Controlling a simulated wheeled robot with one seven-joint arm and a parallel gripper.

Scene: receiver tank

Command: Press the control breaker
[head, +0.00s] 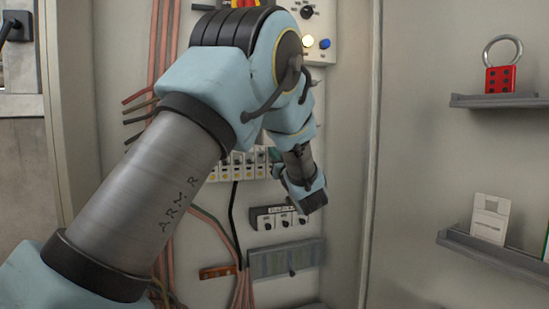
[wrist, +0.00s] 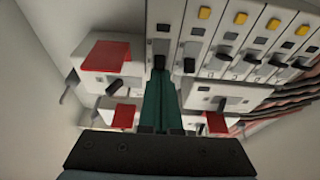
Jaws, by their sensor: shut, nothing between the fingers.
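A row of white breakers (head: 237,166) is on the cabinet's back panel, partly hidden by my arm in the head view. In the wrist view the breaker row (wrist: 240,50) crosses the top; several have yellow squares and dark levers. The two end breakers nearest my fingers have dark levers, at the left there. I cannot read labels to tell which is the control breaker. My gripper (wrist: 165,75) is shut and empty, its teal fingers pointing at the end breakers. The tips are very close to the end breaker; I cannot tell whether they touch. In the head view my arm's end mostly hides them.
White boxes with red covers (wrist: 106,55) sit beside the row in the wrist view. Below the row in the head view are a switch block (head: 278,217) and a grey terminal box (head: 287,259). Orange cables run at left.

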